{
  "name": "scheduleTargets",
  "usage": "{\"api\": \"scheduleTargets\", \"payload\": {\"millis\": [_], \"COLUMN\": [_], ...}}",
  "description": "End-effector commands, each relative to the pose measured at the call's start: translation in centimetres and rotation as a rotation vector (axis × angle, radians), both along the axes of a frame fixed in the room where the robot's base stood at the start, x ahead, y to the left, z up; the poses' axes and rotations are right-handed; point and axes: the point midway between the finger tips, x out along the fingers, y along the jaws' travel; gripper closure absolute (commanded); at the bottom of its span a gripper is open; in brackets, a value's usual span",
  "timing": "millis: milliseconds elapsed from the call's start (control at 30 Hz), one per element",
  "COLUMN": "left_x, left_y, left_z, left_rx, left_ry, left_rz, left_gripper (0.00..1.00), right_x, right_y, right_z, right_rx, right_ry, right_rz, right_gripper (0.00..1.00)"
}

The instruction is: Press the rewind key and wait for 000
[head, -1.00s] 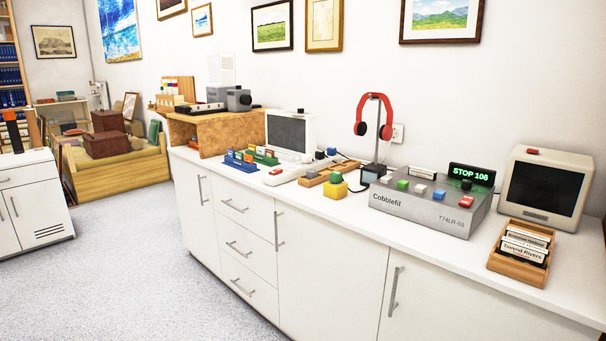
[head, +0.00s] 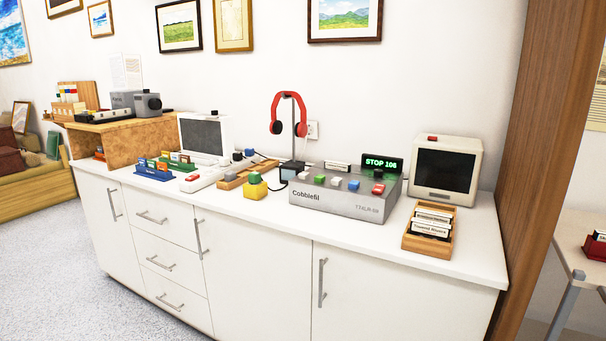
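A grey tape machine (head: 338,199) marked "Cobblefil" and "T74LR-59" stands on the white counter (head: 270,225). Its upright display (head: 381,164) reads "STOP 106" in green. Along its sloped top are a white key (head: 303,176), a green key (head: 319,180), a light key (head: 336,182), a blue key (head: 353,185) and a red key (head: 378,189). A dark knob sits below the display. I cannot read any key labels, so I cannot tell which is rewind. Neither of my grippers is in view.
A small monitor (head: 445,168) and a wooden card tray (head: 428,246) stand right of the machine. Red headphones (head: 276,127) hang on a stand behind it. A yellow block (head: 254,189) lies left. A wooden upright (head: 553,130) bounds the counter's right end. Grey floor (head: 105,280) shows lower left.

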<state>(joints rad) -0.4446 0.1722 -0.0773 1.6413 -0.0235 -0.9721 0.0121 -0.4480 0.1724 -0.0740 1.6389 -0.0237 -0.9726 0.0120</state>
Motion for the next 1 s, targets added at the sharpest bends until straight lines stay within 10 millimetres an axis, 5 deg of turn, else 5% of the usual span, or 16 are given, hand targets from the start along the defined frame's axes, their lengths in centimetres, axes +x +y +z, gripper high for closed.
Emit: {"api": "scheduleTargets", "payload": {"millis": [67, 400, 1000], "left_x": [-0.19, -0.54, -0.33], "left_y": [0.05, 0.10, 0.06], "left_z": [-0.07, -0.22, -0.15], "left_rx": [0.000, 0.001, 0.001], "left_ry": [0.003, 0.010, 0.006], "left_rz": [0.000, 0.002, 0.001], "left_gripper": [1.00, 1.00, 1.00], "right_x": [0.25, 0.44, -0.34], "right_y": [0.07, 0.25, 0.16], "right_z": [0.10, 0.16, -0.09], "right_rx": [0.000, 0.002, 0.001], "right_ry": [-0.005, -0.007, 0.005], "right_rz": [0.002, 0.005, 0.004], "right_gripper": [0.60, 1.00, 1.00]}}
